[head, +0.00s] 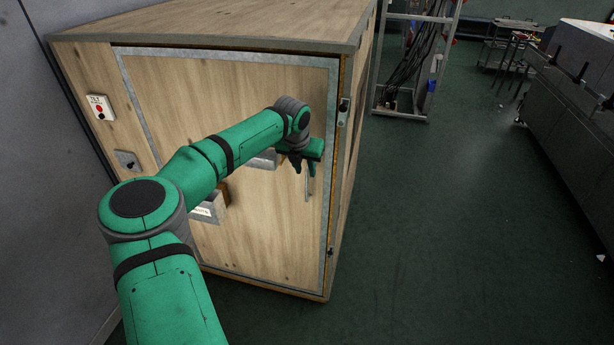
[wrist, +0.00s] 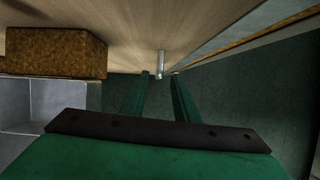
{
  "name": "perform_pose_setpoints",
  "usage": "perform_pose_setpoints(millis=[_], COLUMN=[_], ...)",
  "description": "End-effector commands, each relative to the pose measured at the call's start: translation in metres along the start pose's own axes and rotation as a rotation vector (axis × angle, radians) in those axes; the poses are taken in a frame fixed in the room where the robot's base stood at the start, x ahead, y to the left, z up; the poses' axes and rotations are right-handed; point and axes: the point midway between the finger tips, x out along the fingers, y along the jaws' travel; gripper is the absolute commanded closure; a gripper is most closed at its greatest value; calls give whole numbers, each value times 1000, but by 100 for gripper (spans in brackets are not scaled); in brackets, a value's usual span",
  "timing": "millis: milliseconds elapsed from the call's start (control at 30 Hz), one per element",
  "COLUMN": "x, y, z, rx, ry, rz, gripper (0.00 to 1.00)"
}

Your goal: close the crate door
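The crate door (head: 265,235) is a pale wooden panel with a grey metal border on the front of a large wooden crate (head: 210,22). It looks nearly flush with the crate; I cannot tell if a small gap is left at its right edge. A metal handle (head: 310,187) stands upright near that edge and also shows in the wrist view (wrist: 161,62). My gripper (head: 303,171) is in front of the door by the handle's upper part. In the wrist view its two fingers (wrist: 160,77) are apart, with the handle between or just beyond the tips. Contact is unclear.
A labelled holder (head: 207,210) sticks out from the door's middle, left of the handle. A switch plate (head: 101,107) is on the crate's left front. A cable rack (head: 408,60) stands behind right, and a grey machine (head: 580,110) far right. The green floor between is clear.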

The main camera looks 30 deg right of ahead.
Motion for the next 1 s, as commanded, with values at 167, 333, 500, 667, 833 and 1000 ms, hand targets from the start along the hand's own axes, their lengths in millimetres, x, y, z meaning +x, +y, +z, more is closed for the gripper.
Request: perform_pose_setpoints(millis=[167, 333, 500, 667, 833, 1000], x=[-24, -33, -34, -34, -34, -20], y=[0, -1, -1, -1, -1, -25], z=[0, 0, 0, 0, 0, -6], rx=[0, 0, 0, 0, 0, -2], ry=[0, 0, 0, 0, 0, -1], rz=[0, -1, -1, -1, -1, -68], gripper=[72, 72, 72, 72, 72, 72])
